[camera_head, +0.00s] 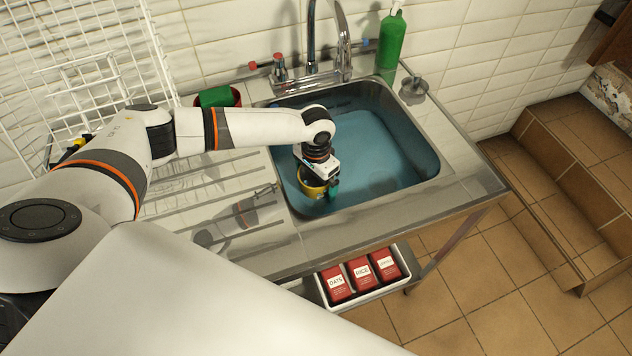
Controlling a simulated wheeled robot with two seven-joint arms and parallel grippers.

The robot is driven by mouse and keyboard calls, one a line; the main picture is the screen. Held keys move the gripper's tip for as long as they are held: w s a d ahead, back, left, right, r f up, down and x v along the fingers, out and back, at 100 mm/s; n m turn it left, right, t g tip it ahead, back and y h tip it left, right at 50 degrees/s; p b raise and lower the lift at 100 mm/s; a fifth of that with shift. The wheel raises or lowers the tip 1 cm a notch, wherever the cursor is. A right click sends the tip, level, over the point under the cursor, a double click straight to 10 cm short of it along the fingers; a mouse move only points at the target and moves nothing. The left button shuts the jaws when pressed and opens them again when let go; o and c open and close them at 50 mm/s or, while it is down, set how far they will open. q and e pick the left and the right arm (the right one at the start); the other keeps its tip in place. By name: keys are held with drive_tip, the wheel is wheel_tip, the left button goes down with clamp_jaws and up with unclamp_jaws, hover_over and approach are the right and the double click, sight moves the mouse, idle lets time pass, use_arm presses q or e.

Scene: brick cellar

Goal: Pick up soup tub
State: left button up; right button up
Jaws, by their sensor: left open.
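A small round yellow tub (312,189), which looks like the soup tub, is at the left side of the sink basin (378,150). My left gripper (324,186) reaches down into the sink right over the tub. It is open, with its fingers at the tub's rim. The gripper hides much of the tub, and I cannot tell whether the fingers touch it. My right gripper is not in view.
A tap (343,45) and a green bottle (391,40) stand behind the sink. A ribbed drainboard (175,205) and a white wire rack (75,50) are to the left. A white bin (405,268) with red packets sits below. Steps (575,175) are at right.

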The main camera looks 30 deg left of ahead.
use_arm(q)
drive_tip(key=shift+r, duration=0.1)
drive_tip(key=c, duration=1.3)
